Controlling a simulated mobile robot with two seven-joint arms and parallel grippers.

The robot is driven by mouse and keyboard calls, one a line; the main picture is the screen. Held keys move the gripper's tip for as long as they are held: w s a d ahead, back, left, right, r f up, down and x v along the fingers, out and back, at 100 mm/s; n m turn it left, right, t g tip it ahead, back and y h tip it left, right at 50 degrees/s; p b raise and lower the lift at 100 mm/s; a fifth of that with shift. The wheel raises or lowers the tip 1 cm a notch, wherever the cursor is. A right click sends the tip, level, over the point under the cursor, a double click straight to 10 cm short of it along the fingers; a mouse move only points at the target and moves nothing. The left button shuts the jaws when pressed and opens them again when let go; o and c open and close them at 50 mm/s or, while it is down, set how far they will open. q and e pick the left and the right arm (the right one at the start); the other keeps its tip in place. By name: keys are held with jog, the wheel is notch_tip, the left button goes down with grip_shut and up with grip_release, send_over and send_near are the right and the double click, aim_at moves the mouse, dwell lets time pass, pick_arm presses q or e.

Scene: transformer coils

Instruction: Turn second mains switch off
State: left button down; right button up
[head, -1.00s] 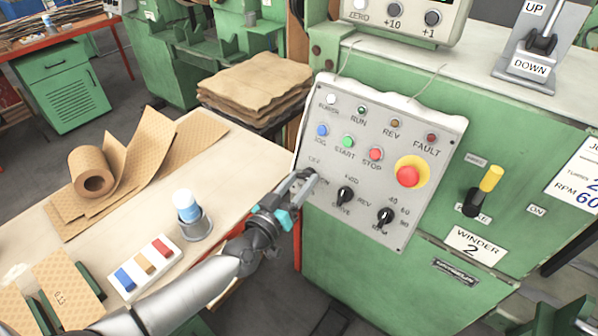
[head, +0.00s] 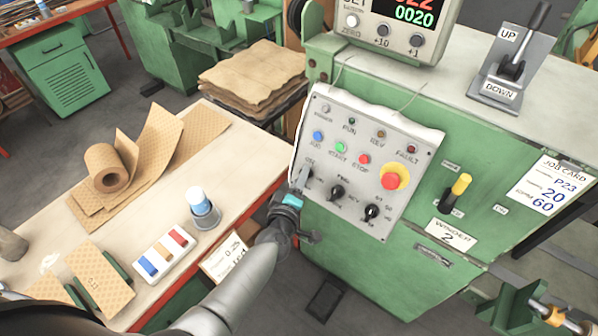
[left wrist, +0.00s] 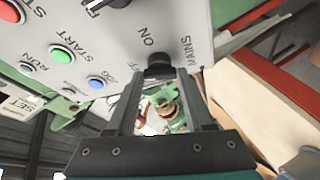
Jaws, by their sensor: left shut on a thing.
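The grey control panel (head: 352,215) hangs on the green machine with the "WINDER 2" plate (head: 450,232). The black mains switch knob (left wrist: 158,62) sits beside the words "MAINS" and "ON" in the left wrist view. My left gripper (head: 300,180) is at the panel's lower left edge. In the left wrist view its fingertips (left wrist: 158,76) are closed around the knob. In the head view the gripper mostly hides the knob, and I cannot read its setting. My right gripper is not in view.
Two other black knobs (head: 337,192) and (head: 371,212) sit right of the mains switch. Above are coloured buttons and a red emergency stop (head: 391,181). The wooden bench (head: 235,150) with paper rolls lies left.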

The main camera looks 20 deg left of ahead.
pick_arm(q)
jog(key=shift+r+n+g+p, duration=0.1)
jog(key=shift+n+g+p, duration=0.6)
jog(key=shift+n+p, duration=0.8)
jog(key=shift+c, duration=1.4)
grip_release()
jog(key=shift+s, duration=0.1)
jog(key=p+v, duration=0.3)
jog(key=v, duration=1.2)
jog(key=shift+d, duration=0.2)
